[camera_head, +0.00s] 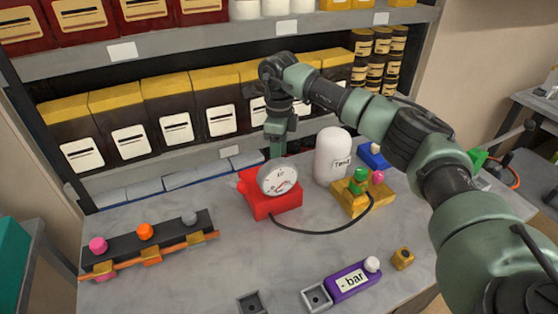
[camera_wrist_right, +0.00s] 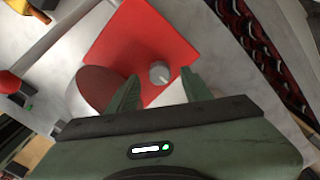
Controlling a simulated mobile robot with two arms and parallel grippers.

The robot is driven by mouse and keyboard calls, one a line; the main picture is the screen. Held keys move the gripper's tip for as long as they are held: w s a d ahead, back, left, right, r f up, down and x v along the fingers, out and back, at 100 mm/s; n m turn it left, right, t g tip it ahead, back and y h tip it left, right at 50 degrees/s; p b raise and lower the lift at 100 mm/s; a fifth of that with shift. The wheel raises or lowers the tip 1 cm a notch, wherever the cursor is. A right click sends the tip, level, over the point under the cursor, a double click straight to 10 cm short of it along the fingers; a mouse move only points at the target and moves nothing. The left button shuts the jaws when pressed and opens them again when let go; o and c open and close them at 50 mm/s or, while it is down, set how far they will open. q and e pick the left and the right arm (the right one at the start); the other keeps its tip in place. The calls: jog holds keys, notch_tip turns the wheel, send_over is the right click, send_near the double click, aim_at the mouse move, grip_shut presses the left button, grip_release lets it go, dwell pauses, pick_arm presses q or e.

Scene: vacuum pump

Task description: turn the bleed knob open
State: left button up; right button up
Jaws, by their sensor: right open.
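The bleed knob (camera_wrist_right: 159,73), small, round and grey with a pale mark, sits on the red pump block (camera_wrist_right: 140,48) in the right wrist view. My right gripper (camera_wrist_right: 160,76) is open, with one finger on each side of the knob. Gaps show between the fingers and the knob. In the head view my right gripper (camera_head: 278,150) points down behind the round gauge (camera_head: 278,180) on the red block (camera_head: 262,207). The gauge hides the fingertips and the knob there. My left gripper is not in view.
A dark cable runs from the red block to a yellow block (camera_head: 348,205) with green and pink knobs. A white tank (camera_head: 332,157) stands close to the right. A rack (camera_head: 150,245) with coloured knobs lies left. A purple "- bar" block (camera_head: 353,282) lies in front.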

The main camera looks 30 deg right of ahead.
notch_tip(320, 180, up, 5)
jog(key=shift+r+b, duration=0.2)
jog(key=shift+b, duration=0.2)
